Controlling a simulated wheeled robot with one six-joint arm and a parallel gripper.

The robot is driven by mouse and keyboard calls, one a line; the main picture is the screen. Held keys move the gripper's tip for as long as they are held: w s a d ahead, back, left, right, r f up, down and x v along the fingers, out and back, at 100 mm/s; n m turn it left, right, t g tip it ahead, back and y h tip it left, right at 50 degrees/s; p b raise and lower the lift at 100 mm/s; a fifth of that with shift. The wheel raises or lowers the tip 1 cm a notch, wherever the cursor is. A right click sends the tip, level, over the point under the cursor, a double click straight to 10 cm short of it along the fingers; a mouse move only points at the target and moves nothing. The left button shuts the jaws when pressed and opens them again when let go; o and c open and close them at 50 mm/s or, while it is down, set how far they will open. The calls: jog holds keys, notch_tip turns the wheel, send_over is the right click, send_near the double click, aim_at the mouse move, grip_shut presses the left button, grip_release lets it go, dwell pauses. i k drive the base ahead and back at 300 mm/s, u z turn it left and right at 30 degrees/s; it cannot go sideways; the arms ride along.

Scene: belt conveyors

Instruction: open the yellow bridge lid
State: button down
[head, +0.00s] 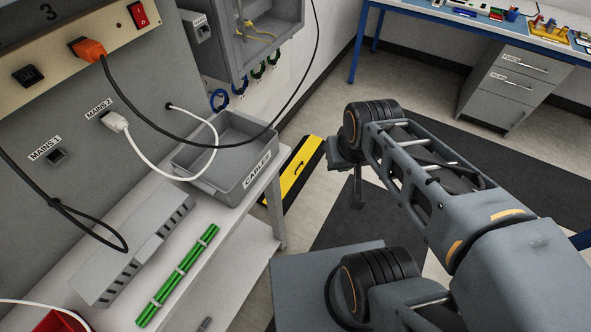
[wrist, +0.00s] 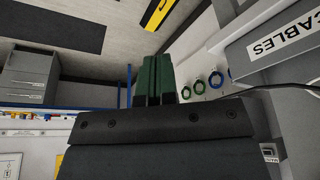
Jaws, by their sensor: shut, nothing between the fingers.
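The yellow bridge lid (head: 300,172) is a long yellow strip with black edging and a small dark handle, low on the floor just past the end of the bench. It looks flat and closed, and its near end is hidden by the bench. Its yellow surface also shows at the top of the wrist view (wrist: 157,12). My gripper (head: 357,200) hangs to the right of the lid, apart from it and above the floor. In the wrist view its two dark green fingers (wrist: 155,80) are together with nothing between them.
A bench (head: 225,235) at left holds a grey CABLES tray (head: 212,188), a grey slotted trunking piece and a green bundle. Cables hang from the wall panel (head: 90,90). A blue-legged table with drawers (head: 515,85) stands at back right. Floor between is clear.

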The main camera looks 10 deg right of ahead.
aim_at(293, 171)
jog(key=k, duration=0.65)
jog(key=z, duration=0.75)
jog(key=i, duration=1.55)
jog(key=u, duration=0.85)
jog(key=i, duration=0.7)
jog(key=u, duration=0.75)
